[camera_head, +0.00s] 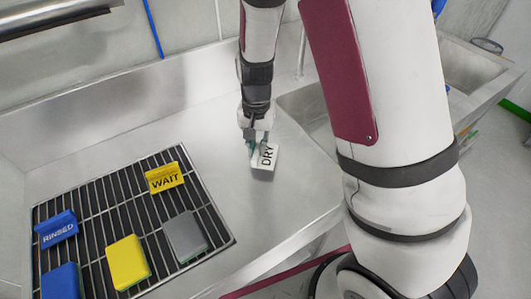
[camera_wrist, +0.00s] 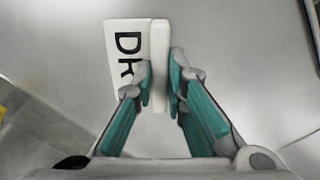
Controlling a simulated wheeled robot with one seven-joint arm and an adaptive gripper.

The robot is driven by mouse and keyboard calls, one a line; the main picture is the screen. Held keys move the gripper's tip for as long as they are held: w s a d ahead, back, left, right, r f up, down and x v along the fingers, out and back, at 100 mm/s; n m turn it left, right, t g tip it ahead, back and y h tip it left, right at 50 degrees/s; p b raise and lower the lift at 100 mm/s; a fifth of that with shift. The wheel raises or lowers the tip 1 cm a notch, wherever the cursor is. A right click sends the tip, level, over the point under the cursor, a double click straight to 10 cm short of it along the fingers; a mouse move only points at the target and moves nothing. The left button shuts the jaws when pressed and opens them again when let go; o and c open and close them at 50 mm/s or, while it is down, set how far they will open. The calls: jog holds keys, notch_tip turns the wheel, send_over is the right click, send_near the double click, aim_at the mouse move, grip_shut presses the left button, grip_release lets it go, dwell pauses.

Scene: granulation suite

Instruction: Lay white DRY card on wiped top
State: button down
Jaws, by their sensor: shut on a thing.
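The white DRY card (camera_head: 265,156) is a small folded white sign with black letters, over the bare steel top (camera_head: 225,120) right of the rack. My gripper (camera_head: 255,141) points down and is shut on the card's upright part. In the wrist view the card (camera_wrist: 128,42) sits between the teal fingers of my gripper (camera_wrist: 161,85), its lettered face leaning left and partly covered by the left finger. The card is at or close to the steel surface; I cannot tell whether it touches.
A dark wire rack (camera_head: 105,205) at left holds a yellow WAIT sign (camera_head: 164,178), a blue RINSED sign (camera_head: 56,230), a yellow block (camera_head: 127,263), a grey block (camera_head: 185,237) and a blue block (camera_head: 60,283). A sink basin lies right of my gripper. Steel around the card is clear.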

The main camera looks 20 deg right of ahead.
aim_at(269, 151)
jog(key=s+a+m, duration=0.1)
jog(key=s+m, duration=0.3)
jog(key=s, duration=0.1)
jog(key=s+r+m+p, duration=0.1)
jog(key=s+m, duration=0.4)
jog(key=s+a+r+m+p, duration=0.1)
jog(key=s+m, duration=0.3)
jog(key=s, duration=0.1)
jog(key=shift+a+m, duration=0.35)
jog(key=shift+m, duration=0.05)
jog(key=w+d, duration=0.2)
jog(key=w, duration=0.3)
jog(key=w+d+f+b, duration=0.1)
jog(key=w+d, duration=0.1)
jog(key=w, duration=0.2)
jog(key=w+d, duration=0.2)
jog(key=w, duration=0.3)
jog(key=shift+w+f+b, duration=0.3)
jog(key=shift+w+b, duration=0.05)
jog(key=shift+b, duration=0.05)
jog(key=shift+f, duration=1.7)
jog(key=shift+f, duration=0.15)
jog(key=c, duration=1.6)
grip_release()
